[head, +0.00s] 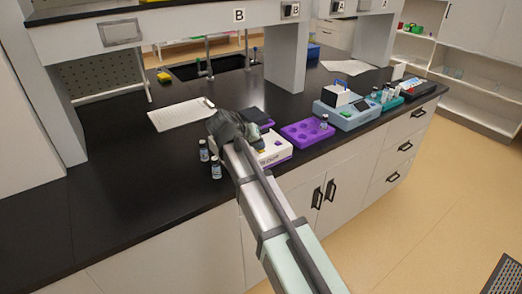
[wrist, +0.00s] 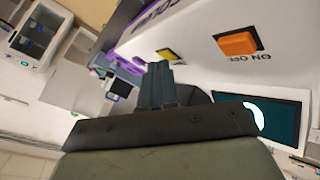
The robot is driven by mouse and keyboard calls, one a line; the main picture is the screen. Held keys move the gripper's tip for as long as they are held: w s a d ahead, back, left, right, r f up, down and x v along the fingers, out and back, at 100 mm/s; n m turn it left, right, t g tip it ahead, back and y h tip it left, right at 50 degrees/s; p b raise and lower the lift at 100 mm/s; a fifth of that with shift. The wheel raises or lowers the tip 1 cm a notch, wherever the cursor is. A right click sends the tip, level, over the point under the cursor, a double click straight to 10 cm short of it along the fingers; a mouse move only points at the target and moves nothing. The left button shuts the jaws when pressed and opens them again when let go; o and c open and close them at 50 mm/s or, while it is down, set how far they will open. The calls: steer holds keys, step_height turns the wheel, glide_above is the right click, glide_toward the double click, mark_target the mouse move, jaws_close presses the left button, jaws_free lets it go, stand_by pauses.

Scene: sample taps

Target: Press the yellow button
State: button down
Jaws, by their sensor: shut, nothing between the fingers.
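The yellow button (wrist: 168,54) is a small square on the white front of a device (wrist: 205,20) in the wrist view. A larger orange button (wrist: 239,43) sits to its right on the same face. My gripper (wrist: 160,67) is shut and empty. In the wrist view its fingertips overlap the picture just below and left of the yellow button; I cannot tell whether they touch it. In the head view the white and purple device (head: 274,151) is partly hidden by my arm and gripper, and I cannot make out the yellow button there.
Small vials (head: 215,167) stand left of my gripper on the black bench (head: 110,190). A purple rack (head: 305,133) and a blue-grey device (head: 346,115) stand to the right. A paper sheet (head: 180,114) lies behind. A dark screen (wrist: 275,115) shows below the orange button.

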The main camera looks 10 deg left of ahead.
mark_target(259, 152)
steer(key=shift+r, duration=0.8)
steer(key=shift+r, duration=0.1)
step_height(259, 152, up, 5)
steer(key=shift+f, duration=0.1)
stand_by(0.6)
stand_by(0.4)
